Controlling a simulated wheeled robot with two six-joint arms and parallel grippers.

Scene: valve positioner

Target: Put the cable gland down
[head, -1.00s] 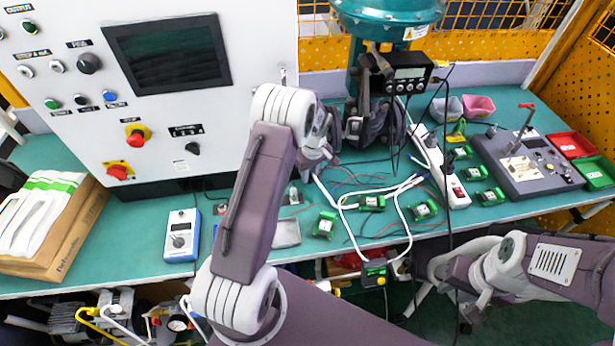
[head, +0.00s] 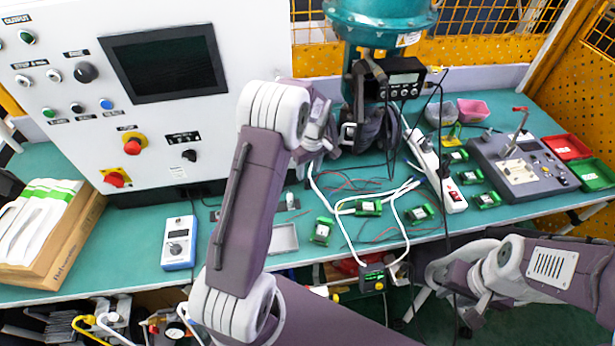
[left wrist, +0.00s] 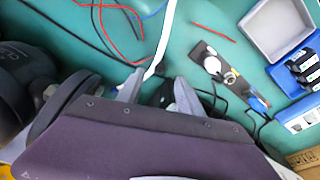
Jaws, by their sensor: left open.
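My left gripper (left wrist: 158,88) is open low over the teal bench. In the head view its wrist is left of the teal valve's dark lower part, and its fingertips are hard to make out. In the left wrist view a white cable (left wrist: 162,45) runs to the space between the fingers, with a small dark thing (left wrist: 161,96) there; I cannot tell whether this is the cable gland.
The teal valve (head: 378,18) stands behind my left gripper. A control panel (head: 110,130) fills the left. A grey tray (head: 284,238), a blue meter (head: 179,243), green terminal blocks (head: 321,230) and loose cables crowd the bench. A power strip (head: 453,196) lies to the right.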

